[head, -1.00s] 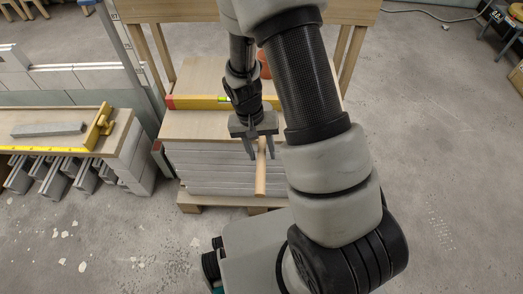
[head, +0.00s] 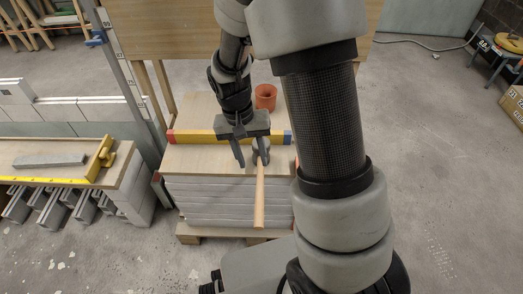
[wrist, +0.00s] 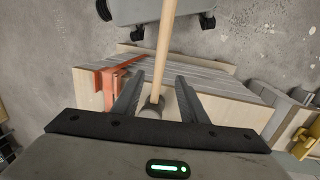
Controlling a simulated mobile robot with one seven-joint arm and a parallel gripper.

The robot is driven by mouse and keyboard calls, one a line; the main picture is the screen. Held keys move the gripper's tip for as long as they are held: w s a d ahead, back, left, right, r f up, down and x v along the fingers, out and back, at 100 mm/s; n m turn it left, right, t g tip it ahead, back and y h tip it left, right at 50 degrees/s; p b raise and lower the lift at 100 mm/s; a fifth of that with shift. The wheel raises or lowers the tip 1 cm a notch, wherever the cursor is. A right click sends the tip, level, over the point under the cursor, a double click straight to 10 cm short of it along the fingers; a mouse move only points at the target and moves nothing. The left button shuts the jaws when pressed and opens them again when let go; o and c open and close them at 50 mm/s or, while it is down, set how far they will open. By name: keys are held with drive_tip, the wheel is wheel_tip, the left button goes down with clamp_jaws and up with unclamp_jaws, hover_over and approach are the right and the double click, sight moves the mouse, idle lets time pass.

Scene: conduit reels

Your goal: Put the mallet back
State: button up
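The mallet lies on the wooden board top of a stack (head: 205,158), its dark head (head: 262,146) near a spirit level. Its pale wooden handle (head: 259,205) sticks out over the stack's front edge. My gripper (head: 252,163) is open over the board at the head end of the mallet. In the wrist view, the mallet head (wrist: 152,108) shows between the two spread fingers (wrist: 158,98), with the handle (wrist: 163,45) running away from them. A gap shows beside the right finger; I cannot tell whether the left finger touches the head.
A yellow spirit level (head: 200,136) lies across the board behind the mallet. A bench with a yellow tool (head: 102,155) and a grey bar (head: 50,160) is at left.

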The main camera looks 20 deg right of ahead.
drive_tip(key=s+r+n+t, duration=0.1)
drive_tip(key=s+r, duration=0.3)
drive_tip(key=r, duration=0.4)
drive_tip(key=s+d+r+n+t+y, duration=0.1)
drive_tip(key=s+r+t, duration=0.2)
drive_tip(key=s+r, duration=0.2)
drive_tip(key=s+r+n+t, duration=0.1)
drive_tip(key=s+r, duration=0.3)
drive_tip(key=r, duration=0.8)
drive_tip(key=shift+s+d+n+t+y, duration=0.2)
drive_tip(key=shift+d+n+t+y, duration=0.15)
drive_tip(key=shift+t, duration=0.55)
